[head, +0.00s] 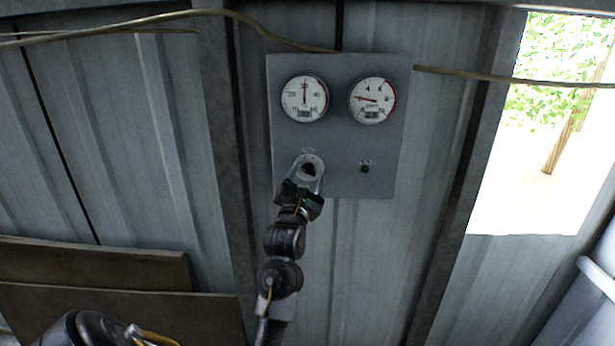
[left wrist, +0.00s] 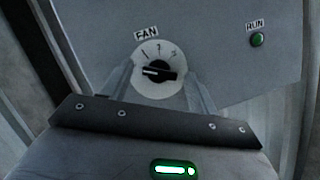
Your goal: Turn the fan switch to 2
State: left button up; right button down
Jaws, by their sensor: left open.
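A grey control panel (head: 338,140) is on the corrugated metal wall. Its fan switch (left wrist: 158,72) is a black rotary knob on a round white plate marked with numbers, under a FAN label (left wrist: 147,32). The knob's white pointer line points left, below the numbers. My left gripper (head: 303,180) is in front of the switch, low on the panel. In the left wrist view its open fingers (left wrist: 160,92) stand on either side of the dial's lower part. I cannot tell whether they touch the knob. My right gripper is not in view.
Two round gauges (head: 304,98) (head: 372,100) are above on the panel. A green RUN light (left wrist: 257,40) is right of the switch. A cable (head: 240,18) runs across the wall above. Brown boards (head: 95,265) lean at lower left. A bright opening (head: 545,130) is at right.

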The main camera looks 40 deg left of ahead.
pick_arm(q)
jog(key=c, duration=0.4)
jog(key=shift+d, duration=0.1)
jog(key=c, duration=0.6)
jog(key=shift+r+m+h+p, duration=0.15)
jog(key=shift+m+h+p, duration=0.45)
jog(key=shift+m+p, duration=0.3)
jog(key=m+h+p, duration=0.1)
jog(key=m+p, duration=0.2)
jog(key=m+h+p, duration=0.1)
jog(key=m+p, duration=0.2)
jog(key=m+g+h+p, duration=0.1)
jog(key=m+p, duration=0.2)
jog(key=shift+s+a+r, duration=0.15)
jog(key=shift+a+r, duration=0.1)
jog(key=shift+r, duration=0.15)
jog(key=m+g+p, duration=0.1)
jog(key=m, duration=0.2)
jog(key=shift+h+p, duration=0.35)
jog(key=shift+h, duration=0.05)
jog(key=shift+m+g, duration=0.8)
jog(key=shift+m, duration=0.8)
